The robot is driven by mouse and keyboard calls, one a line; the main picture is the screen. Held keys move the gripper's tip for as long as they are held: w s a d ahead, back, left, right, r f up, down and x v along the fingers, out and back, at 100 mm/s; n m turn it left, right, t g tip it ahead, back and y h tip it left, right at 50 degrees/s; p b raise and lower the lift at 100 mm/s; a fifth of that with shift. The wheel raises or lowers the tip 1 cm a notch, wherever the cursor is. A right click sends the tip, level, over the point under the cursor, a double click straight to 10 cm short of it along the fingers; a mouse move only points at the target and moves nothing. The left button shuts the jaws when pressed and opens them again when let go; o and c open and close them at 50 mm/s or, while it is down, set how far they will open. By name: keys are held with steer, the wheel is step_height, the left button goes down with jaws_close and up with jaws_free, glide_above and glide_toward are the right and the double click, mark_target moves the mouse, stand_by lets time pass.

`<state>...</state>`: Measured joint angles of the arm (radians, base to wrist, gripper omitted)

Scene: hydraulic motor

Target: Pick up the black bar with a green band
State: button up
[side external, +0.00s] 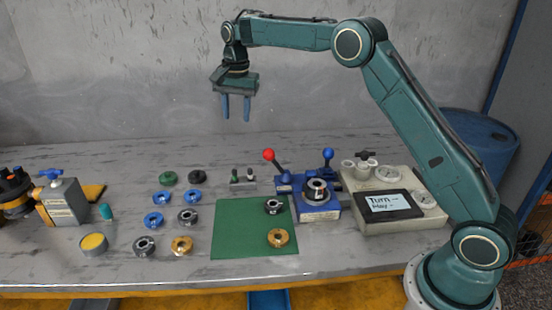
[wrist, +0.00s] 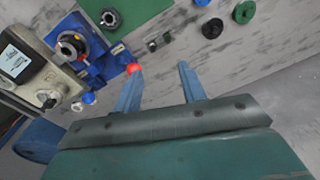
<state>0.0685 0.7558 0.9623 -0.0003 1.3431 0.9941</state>
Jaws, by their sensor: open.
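A small grey holder (side external: 243,184) stands on the table behind the green mat, with two short upright dark pins in it. The left pin (side external: 236,174) seems to have a green part, but it is too small to tell its bands clearly. The holder also shows in the wrist view (wrist: 158,41), beyond my fingers. My gripper (side external: 236,119) is open and empty, pointing down, high above the table behind the holder. In the wrist view its two blue fingers (wrist: 160,67) are apart with bare table between them.
A blue fixture (side external: 320,208) with red-knobbed and blue-knobbed levers stands right of the holder. Green and black rings (side external: 182,178) lie to its left. The green mat (side external: 232,240) carries a dark ring and a gold ring. A grey panel box (side external: 395,200) is farther right.

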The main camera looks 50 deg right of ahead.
mark_target(234, 170)
steer(key=w+d+f+m+g, duration=0.1)
steer(key=w+f, duration=0.3)
steer(key=f, duration=0.4)
steer(key=shift+w+f+m, duration=0.2)
steer(key=shift+f+m, duration=0.2)
steer(key=shift+m, duration=0.3)
steer(key=shift+d+f, duration=0.1)
steer(key=shift+f, duration=0.05)
steer(key=shift+f, duration=4.2)
steer(key=shift+f, duration=2.6)
jaws_close()
